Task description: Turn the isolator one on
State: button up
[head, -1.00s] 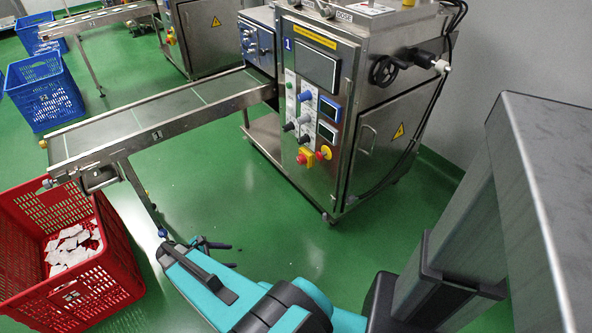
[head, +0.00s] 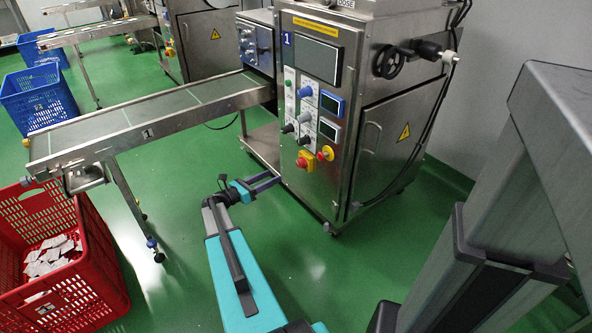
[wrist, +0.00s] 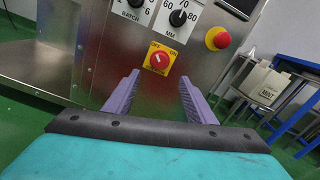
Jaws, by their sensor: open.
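Machine 1 (head: 318,62), a steel cabinet with a blue "1" label, stands at the centre of the head view. Its isolator (head: 306,160) is a red rotary knob on a yellow plate, low on the front panel. In the wrist view the isolator (wrist: 160,59) is seen almost face-on, with a pale mark on the knob and small lettering that I cannot read surely. My gripper (wrist: 160,80) is open and empty, its two purple fingers spread below and either side of the knob, apart from it. In the head view my gripper (head: 266,184) is left of and below the isolator.
A red mushroom button on a yellow base (wrist: 218,38) sits right of the isolator. Dials (wrist: 178,18) are above it. A conveyor (head: 150,120) runs left from the machine. A red crate (head: 62,270) with white sachets stands at lower left. Green floor is clear before the machine.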

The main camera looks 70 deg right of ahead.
aim_at(298, 164)
jog(key=shift+d, duration=0.1)
dwell(0.3)
jog(key=b+x, duration=0.3)
jog(key=x, duration=1)
jog(key=shift+s+d, duration=0.2)
jog(key=shift+d, duration=0.05)
jog(key=shift+r, duration=0.1)
jog(key=c, duration=1)
jog(key=shift+c, duration=0.2)
